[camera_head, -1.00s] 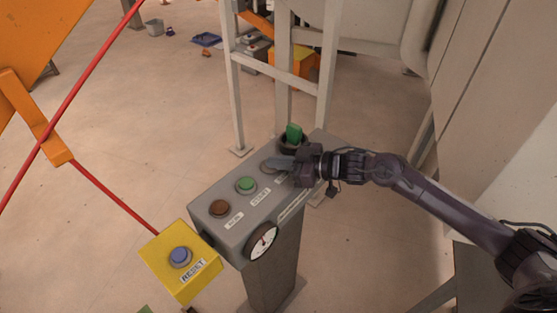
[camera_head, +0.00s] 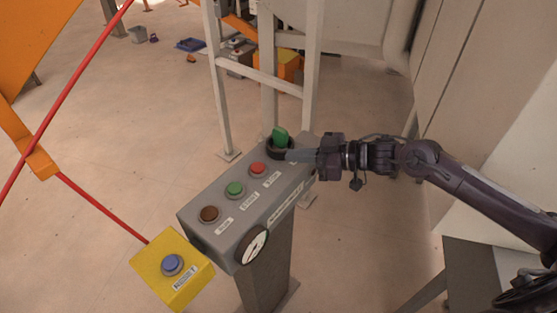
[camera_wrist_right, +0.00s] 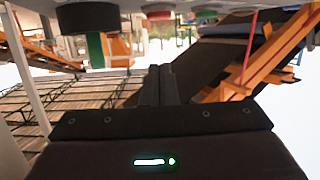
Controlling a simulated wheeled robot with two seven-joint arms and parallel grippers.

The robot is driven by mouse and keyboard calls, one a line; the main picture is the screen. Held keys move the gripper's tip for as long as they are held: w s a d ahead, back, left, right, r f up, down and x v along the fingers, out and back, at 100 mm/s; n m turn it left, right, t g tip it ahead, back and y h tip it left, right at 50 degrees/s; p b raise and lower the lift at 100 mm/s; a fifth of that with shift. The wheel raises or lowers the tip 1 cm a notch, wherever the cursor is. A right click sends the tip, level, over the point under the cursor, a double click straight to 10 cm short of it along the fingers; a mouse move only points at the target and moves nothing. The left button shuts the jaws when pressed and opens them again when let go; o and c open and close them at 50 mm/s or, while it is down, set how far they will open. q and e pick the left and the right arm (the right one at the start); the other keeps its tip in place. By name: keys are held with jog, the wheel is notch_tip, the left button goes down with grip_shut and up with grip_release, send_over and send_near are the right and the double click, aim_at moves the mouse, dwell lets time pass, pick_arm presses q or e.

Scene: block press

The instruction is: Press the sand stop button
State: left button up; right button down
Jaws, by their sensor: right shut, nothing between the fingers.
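A grey control box (camera_head: 240,225) stands on a pedestal. Its top carries a brown button (camera_head: 209,214), a green button (camera_head: 235,189), a red button (camera_head: 258,169) and a green knob (camera_head: 279,137) on a black base. Small labels sit beside the buttons; their text is too small to read surely. My right gripper (camera_head: 292,156) is shut and empty, just right of the red button and close to the knob, apart from the red button. In the right wrist view the shut fingers (camera_wrist_right: 161,85) point away, with the knob's base (camera_wrist_right: 87,17) upper left. My left gripper is not in view.
A yellow box (camera_head: 160,284) with a blue button (camera_head: 172,264) adjoins the box's near left end. A round gauge (camera_head: 252,246) is on its front. White frame legs (camera_head: 219,100) stand behind. A red bar (camera_head: 66,86) crosses the left. Floor at left is open.

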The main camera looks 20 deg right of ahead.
jog(key=shift+s+d+r, duration=0.4)
jog(key=shift+s+d, duration=0.15)
dwell(0.4)
